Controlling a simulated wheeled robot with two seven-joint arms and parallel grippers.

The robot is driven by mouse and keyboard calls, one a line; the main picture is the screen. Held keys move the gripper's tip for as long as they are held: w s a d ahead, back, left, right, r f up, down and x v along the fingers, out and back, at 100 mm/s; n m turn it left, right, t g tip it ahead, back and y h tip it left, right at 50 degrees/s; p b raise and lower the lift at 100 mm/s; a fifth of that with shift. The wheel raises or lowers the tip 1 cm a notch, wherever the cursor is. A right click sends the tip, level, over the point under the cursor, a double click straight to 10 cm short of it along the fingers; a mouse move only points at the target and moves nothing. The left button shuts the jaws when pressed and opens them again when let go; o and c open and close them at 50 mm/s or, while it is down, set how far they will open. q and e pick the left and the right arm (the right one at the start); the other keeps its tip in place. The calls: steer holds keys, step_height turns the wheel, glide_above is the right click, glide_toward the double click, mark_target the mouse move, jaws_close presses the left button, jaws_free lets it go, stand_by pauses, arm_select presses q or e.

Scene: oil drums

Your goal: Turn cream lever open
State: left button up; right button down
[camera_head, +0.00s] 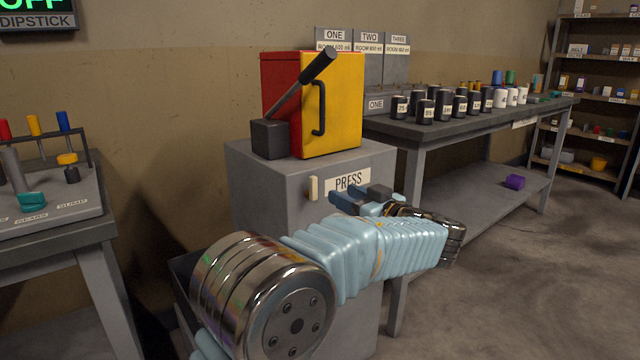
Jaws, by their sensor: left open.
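The cream lever (313,188) is a small upright handle on the front of the grey press cabinet (270,185), left of the PRESS label (349,181). My left gripper (350,195) is open in front of the cabinet, just right of the lever and over the lower part of the label. Its dark blue fingers appear apart from the lever, with nothing seen between them. My left forearm covers much of the cabinet's lower front. My right gripper is not in view.
A red and yellow box (333,103) and a black-gripped press handle (305,80) stand on the cabinet. A bench (420,128) with several dark and white cans is at right. Another bench (60,232) with coloured levers is at left. Floor at lower right is clear.

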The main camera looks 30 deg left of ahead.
mark_target(315, 181)
arm_select(q)
steer(key=p+x, duration=0.1)
steer(key=x, duration=0.8)
steer(key=shift+w+a, duration=0.2)
steer(key=shift+a, duration=0.15)
steer(key=shift+f, duration=0.1)
jaws_close()
